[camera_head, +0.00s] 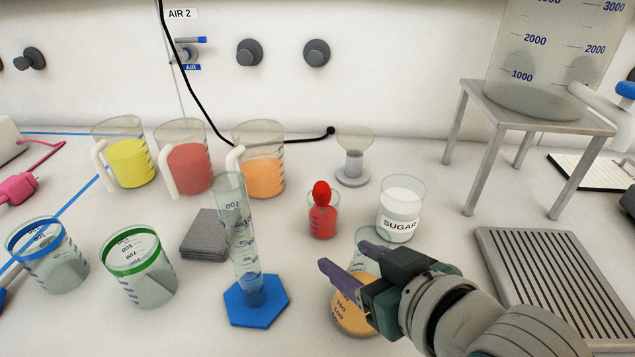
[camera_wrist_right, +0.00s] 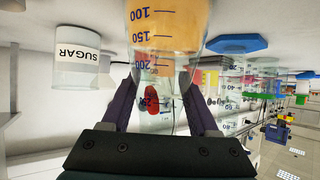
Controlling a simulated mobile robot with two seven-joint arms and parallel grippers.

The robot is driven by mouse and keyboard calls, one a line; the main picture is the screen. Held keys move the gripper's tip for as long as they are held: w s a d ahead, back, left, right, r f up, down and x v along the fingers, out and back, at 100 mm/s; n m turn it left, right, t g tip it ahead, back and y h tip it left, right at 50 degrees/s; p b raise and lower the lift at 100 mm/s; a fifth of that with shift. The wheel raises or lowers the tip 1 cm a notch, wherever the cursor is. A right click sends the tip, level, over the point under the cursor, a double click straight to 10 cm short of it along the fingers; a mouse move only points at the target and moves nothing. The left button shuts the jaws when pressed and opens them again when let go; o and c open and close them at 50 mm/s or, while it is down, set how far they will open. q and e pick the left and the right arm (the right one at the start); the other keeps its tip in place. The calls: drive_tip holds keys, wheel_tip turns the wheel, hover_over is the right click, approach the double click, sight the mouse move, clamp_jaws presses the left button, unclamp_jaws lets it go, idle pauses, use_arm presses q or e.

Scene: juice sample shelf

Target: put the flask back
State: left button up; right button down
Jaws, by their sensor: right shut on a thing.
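The flask (camera_head: 354,312) is a clear conical flask with orange liquid in its lower part, upright at the front of the bench in the head view. My right gripper (camera_head: 347,259) reaches in from the lower right and is shut on the flask's neck. In the right wrist view, which is upside down, the flask (camera_wrist_right: 168,40) shows its scale marks, with a finger on each side of the neck. Whether its base touches the bench is hard to tell. My left gripper is not in view.
A sugar beaker (camera_head: 401,210) and a red dropper bottle (camera_head: 322,220) stand behind the flask. A measuring cylinder on a blue base (camera_head: 256,303) is to its left. A slotted grey tray (camera_head: 560,285) and a metal stand (camera_head: 535,115) are at right.

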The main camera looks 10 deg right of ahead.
drive_tip(key=shift+f, duration=0.1)
drive_tip(key=shift+c, duration=0.7)
unclamp_jaws()
drive_tip(key=shift+r, duration=0.25)
drive_tip(key=s+d+r+g+h+p, duration=0.1)
drive_tip(key=s+d+r+g, duration=0.2)
drive_tip(key=s, duration=0.7)
drive_tip(key=s+d+r+m+g+h+p, duration=0.1)
drive_tip(key=s+d+r+g, duration=0.3)
drive_tip(key=s, duration=0.7)
drive_tip(key=shift+d+r+g+h+p, duration=0.35)
drive_tip(key=shift+d+g+h, duration=0.15)
drive_tip(key=shift+h, duration=0.3)
